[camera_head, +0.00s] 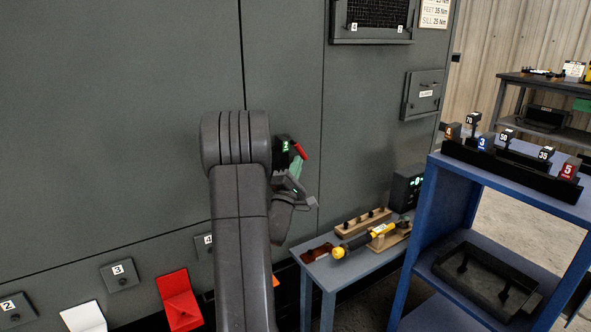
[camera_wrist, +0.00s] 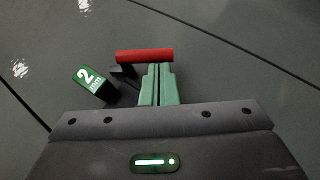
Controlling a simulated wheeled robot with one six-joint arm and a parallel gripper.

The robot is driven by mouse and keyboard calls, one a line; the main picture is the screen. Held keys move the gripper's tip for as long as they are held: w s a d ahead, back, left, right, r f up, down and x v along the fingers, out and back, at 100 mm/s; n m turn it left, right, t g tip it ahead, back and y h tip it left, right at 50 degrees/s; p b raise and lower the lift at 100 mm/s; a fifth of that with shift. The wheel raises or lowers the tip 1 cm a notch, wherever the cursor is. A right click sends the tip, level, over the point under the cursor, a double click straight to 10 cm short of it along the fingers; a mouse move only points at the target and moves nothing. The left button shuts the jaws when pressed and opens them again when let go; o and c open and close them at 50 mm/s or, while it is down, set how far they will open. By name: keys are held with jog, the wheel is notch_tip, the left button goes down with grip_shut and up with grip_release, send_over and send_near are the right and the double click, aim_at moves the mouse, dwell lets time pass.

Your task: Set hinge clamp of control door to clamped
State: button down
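A red bar handle (camera_wrist: 135,56) on a black mount (camera_wrist: 121,72) stands out from the grey enclosure wall; it also shows in the head view (camera_head: 300,150). Beside it is a black block with a green "2 mm" face (camera_wrist: 93,83), also in the head view (camera_head: 284,146). My gripper (camera_wrist: 158,68) has green fingers drawn together with only a thin line between them. Their tips are at the lower edge of the red bar, near its right end. I cannot tell whether they touch it. In the head view my gripper (camera_head: 296,167) is partly hidden by my arm.
A small labelled door (camera_head: 424,94) is on the wall to the right. A low table (camera_head: 355,268) with tools and a blue rack (camera_head: 462,168) with numbered blocks stand right. Numbered plates (camera_head: 122,274) and a red flap (camera_head: 179,299) are low on the left.

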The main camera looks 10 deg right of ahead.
jog(key=shift+w+d+r+b, duration=0.3)
jog(key=shift+d+b, duration=0.4)
jog(key=shift+d, duration=0.1)
jog(key=shift+w+d+r+b, duration=0.35)
jog(key=shift+d+b, duration=0.3)
jog(key=shift+d, duration=0.15)
jog(key=shift+w+d+r+b, duration=0.25)
jog(key=shift+d+r+b, duration=0.05)
jog(key=shift+d+b, duration=0.45)
jog(key=shift+d+r, duration=0.1)
jog(key=shift+d, duration=0.05)
